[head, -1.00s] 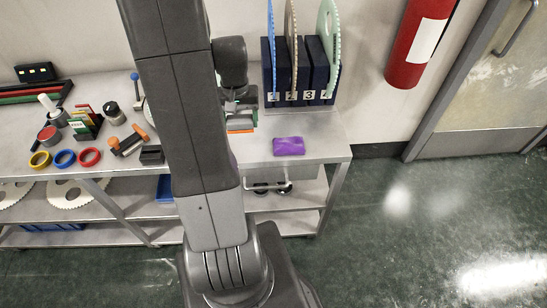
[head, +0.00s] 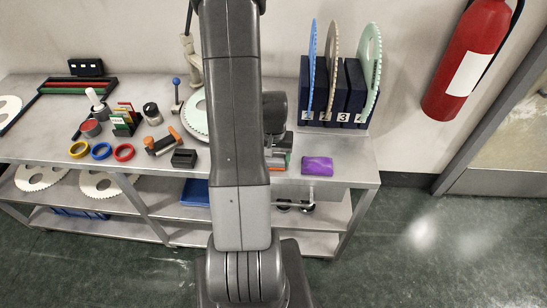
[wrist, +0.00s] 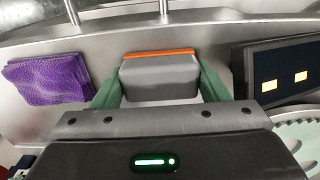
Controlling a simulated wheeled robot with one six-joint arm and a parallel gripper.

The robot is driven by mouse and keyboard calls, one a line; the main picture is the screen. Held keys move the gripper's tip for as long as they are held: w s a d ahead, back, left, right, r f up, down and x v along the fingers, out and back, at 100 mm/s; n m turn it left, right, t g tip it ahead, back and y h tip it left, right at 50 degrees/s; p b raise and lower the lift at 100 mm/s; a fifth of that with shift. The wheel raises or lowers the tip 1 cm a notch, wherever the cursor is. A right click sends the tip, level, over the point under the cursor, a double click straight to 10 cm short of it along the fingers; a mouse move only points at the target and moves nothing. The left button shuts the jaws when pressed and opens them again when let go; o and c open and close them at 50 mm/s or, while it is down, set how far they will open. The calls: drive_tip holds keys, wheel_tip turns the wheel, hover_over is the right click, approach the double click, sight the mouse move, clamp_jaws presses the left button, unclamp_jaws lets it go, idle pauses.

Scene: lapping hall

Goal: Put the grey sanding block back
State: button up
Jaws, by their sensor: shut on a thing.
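The grey sanding block (wrist: 160,77), with an orange strip along its far edge, sits between the green fingers of my gripper (wrist: 158,88) in the wrist view. The fingers touch its two ends. In the head view my gripper (head: 277,158) is low over the right part of the bench, partly hidden by my arm. I cannot tell whether the block touches the bench top.
A purple cloth (head: 318,166) lies just right of the gripper. The dark rack (head: 342,95) with upright discs stands behind. Left on the bench (head: 345,178) are a black block (head: 184,158), an orange-ended tool (head: 160,145) and coloured rings (head: 101,151).

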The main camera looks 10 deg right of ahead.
sight(274, 157)
drive_tip(key=shift+f, duration=0.1)
drive_tip(key=o, duration=0.7)
drive_tip(key=shift+f, duration=0.1)
drive_tip(key=o, duration=0.4)
wheel_tip(274, 157, up, 12)
drive_tip(key=shift+r, duration=0.25)
